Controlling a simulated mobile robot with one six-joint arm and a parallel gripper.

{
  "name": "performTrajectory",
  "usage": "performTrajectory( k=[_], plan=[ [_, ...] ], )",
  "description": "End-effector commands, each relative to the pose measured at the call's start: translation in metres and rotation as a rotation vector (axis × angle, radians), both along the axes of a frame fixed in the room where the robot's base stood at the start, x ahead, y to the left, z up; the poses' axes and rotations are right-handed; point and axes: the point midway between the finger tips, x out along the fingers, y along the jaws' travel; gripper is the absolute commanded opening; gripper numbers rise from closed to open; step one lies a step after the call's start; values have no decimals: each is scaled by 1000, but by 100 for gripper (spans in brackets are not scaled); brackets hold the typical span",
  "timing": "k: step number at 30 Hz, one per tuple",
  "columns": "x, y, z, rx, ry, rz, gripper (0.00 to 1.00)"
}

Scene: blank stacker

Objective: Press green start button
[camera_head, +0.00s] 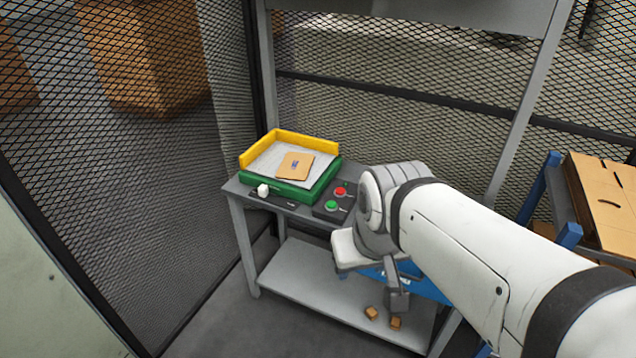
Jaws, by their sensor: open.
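The green start button (331,205) sits on a dark control box (327,214) at the right front of the small grey table, in the middle of the view. A red button (340,191) is just behind it. My gripper (391,302) hangs low in front of the table, below and to the right of the green button and apart from it. It points down and is open, with nothing seen held. Its fingers are small and partly hidden by my wrist. Two small brown pieces (370,313) show by its tip; I cannot tell whether they are fingertips or loose blocks.
A green tray (318,191) with a yellow rim holds a brown sheet (295,165) left of the buttons. A white knob (263,190) stands at the table's left front. The lower shelf (300,282) is mostly bare. Mesh fencing (420,125) closes the back; a blue-framed rack (563,235) stands right.

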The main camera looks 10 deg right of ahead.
Motion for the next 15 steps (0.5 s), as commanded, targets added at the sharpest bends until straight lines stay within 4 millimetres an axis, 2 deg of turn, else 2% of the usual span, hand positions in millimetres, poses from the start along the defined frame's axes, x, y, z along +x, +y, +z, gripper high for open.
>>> performTrajectory(
  k=[2,15],
  plan=[
    [0,0,0,0,0,0,40],
    [0,0,0,0,0,0,4]
  ],
)
